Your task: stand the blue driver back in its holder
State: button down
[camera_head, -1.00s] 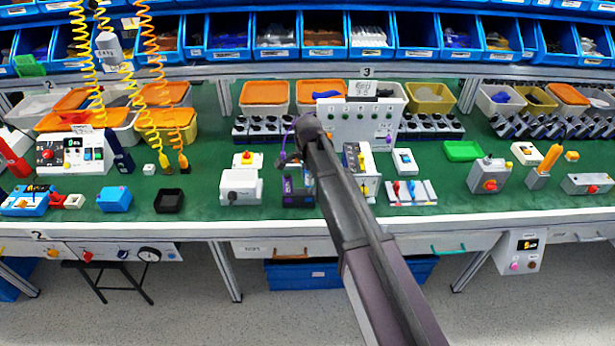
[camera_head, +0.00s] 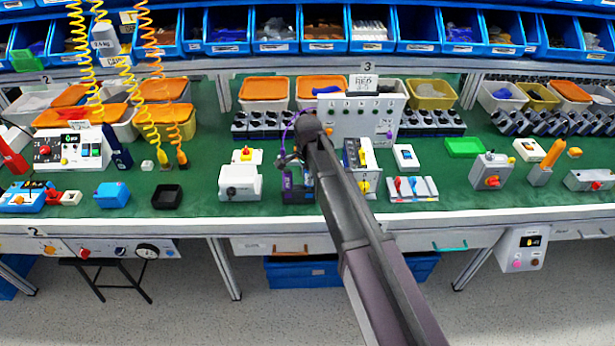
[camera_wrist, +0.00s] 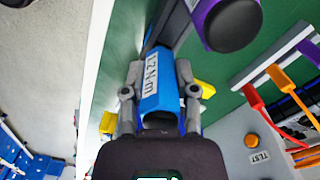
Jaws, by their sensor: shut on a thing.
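The blue driver (camera_wrist: 158,85) with a white label fills the middle of the wrist view. My gripper (camera_wrist: 155,105) is shut on it, one finger on each side. The driver's far end points up in that view and is dark and partly hidden. In the head view my gripper (camera_head: 290,160) is over the bench, left of the white panel; my arm hides most of the driver there. A dark purple-blue piece (camera_head: 293,190) shows beneath it. I cannot tell clearly which part is the driver's holder, or whether the driver touches it.
A purple round part with a black cap (camera_wrist: 232,28) is close by in the wrist view. A white box (camera_head: 240,182) stands left of my gripper. A yellow-and-white device (camera_head: 366,178) and a small rack (camera_head: 412,194) are to the right.

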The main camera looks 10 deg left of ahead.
jog(key=shift+f+b, duration=0.5)
jog(key=shift+f, duration=0.1)
jog(key=shift+c, duration=1.5)
grip_release()
jog(key=shift+r, duration=0.25)
notch_tip(320, 180, up, 13)
jog(key=p, duration=1.3)
jog(key=shift+w+d+r+p, duration=0.2)
jog(key=shift+w+d+p, duration=0.2)
jog(key=shift+w+d, duration=0.1)
jog(key=w+d+r+m+p, duration=0.3)
jog(key=w+d, duration=0.5)
jog(key=d, duration=0.3)
jog(key=shift+w+d+r+m+p, duration=0.3)
jog(key=shift+w+d+r+p, duration=0.05)
jog(key=shift+r+p, duration=0.55)
